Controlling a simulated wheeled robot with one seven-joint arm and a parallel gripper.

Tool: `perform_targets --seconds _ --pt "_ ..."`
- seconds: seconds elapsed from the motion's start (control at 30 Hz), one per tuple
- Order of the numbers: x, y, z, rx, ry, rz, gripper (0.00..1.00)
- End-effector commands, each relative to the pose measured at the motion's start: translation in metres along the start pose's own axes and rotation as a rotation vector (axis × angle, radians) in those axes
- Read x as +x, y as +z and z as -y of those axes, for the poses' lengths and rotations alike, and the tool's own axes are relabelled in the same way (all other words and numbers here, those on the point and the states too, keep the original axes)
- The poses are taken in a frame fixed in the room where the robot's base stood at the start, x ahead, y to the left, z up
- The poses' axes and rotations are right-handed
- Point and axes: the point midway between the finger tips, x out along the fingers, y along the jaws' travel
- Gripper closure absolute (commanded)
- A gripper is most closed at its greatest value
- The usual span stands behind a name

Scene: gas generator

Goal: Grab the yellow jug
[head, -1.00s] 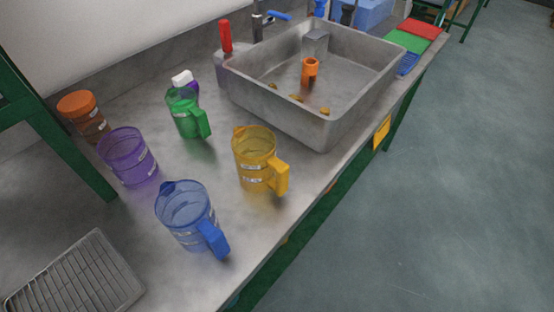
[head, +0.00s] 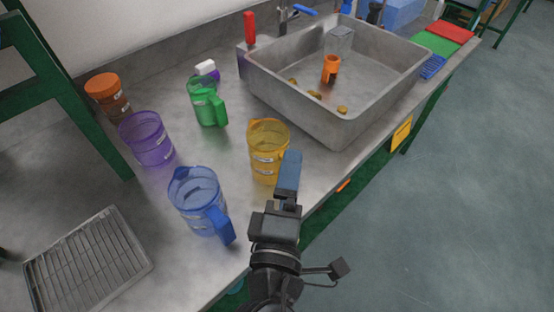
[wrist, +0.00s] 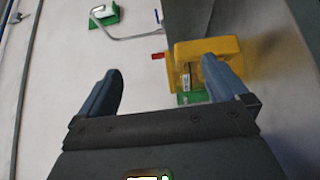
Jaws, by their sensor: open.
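The yellow jug (head: 264,150) stands upright on the metal counter (head: 232,158), just left of the sink in the head view. It is see-through amber with white labels. My gripper (head: 290,158) is in front of the jug's right side and hides its handle area. Only one blue finger shows clearly there, and I cannot tell whether it touches the jug. In the wrist view my gripper (wrist: 160,68) is open, with nothing between its fingers. A yellow block-like thing (wrist: 207,47) shows behind the right finger; I cannot tell whether it is the jug.
A blue jug (head: 197,205) stands left of my gripper. The sink (head: 340,125) borders the right. A wire rack (head: 85,265) lies at lower left.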

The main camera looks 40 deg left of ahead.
Motion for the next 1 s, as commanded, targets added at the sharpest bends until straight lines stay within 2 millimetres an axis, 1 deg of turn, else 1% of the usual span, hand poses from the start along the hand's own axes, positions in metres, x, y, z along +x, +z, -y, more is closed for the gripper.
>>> perform_targets --seconds 0.03,0.3,0.37,0.43,0.67,0.9,1.0 --pt "-0.001 0.0 0.016 -0.002 -0.004 -0.001 0.0" --pt "-0.001 0.0 0.068 -0.001 -0.003 -0.001 0.0" --pt "0.009 0.0 0.061 0.003 0.001 0.0 0.0" --pt "0.017 0.0 0.061 0.003 0.0 0.0 0.0" --pt "0.032 0.001 0.062 0.003 -0.001 0.0 0.0" --pt "0.065 0.001 0.062 0.003 -0.001 0.001 0.0" --pt "0.073 0.001 0.062 0.004 -0.001 0.0 0.0"
